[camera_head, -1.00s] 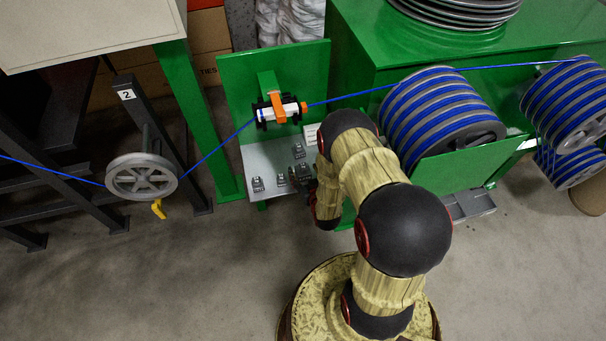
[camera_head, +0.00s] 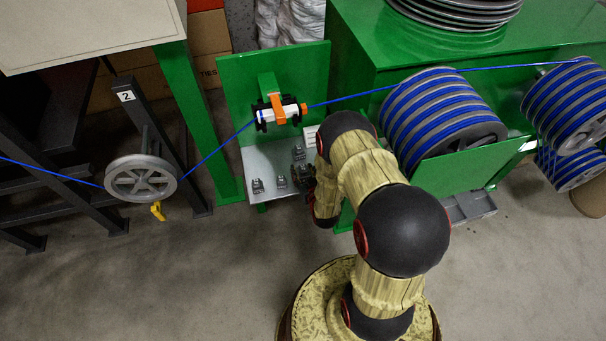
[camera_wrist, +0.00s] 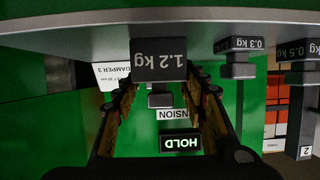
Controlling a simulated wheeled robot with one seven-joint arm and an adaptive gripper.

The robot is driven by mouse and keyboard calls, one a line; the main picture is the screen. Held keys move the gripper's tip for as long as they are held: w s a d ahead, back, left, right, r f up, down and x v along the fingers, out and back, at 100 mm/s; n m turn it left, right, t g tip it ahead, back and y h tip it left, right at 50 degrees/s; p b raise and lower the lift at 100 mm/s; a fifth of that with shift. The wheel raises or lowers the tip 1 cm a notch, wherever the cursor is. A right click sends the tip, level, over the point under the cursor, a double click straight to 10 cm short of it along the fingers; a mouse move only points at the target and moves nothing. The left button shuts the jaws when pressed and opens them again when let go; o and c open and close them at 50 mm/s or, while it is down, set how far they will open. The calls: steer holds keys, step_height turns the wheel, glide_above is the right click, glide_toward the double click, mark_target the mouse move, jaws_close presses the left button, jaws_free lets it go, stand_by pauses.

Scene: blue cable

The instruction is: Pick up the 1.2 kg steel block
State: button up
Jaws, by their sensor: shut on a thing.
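The steel block marked 1.2 kg (camera_wrist: 160,62) is between my gripper's fingers in the wrist view, where the scene shows upside down. It is a dark grey block with a small knob. My gripper (camera_wrist: 162,88) is shut on it. In the head view my gripper (camera_head: 309,176) is at the right side of the grey shelf (camera_head: 262,158), mostly hidden by my arm. I cannot tell whether the block is clear of the shelf.
Blocks marked 0.3 kg (camera_wrist: 238,58) and 0.5 kg (camera_wrist: 297,60) stand beside it. A green panel (camera_head: 232,95) with an orange clamp (camera_head: 278,108) rises behind. A blue cable (camera_head: 345,98) runs above the shelf to the striped drum (camera_head: 436,110).

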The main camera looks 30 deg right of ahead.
steer(key=c, duration=0.6)
jaws_close()
steer(key=shift+w+r, duration=0.1)
steer(key=shift+r, duration=0.1)
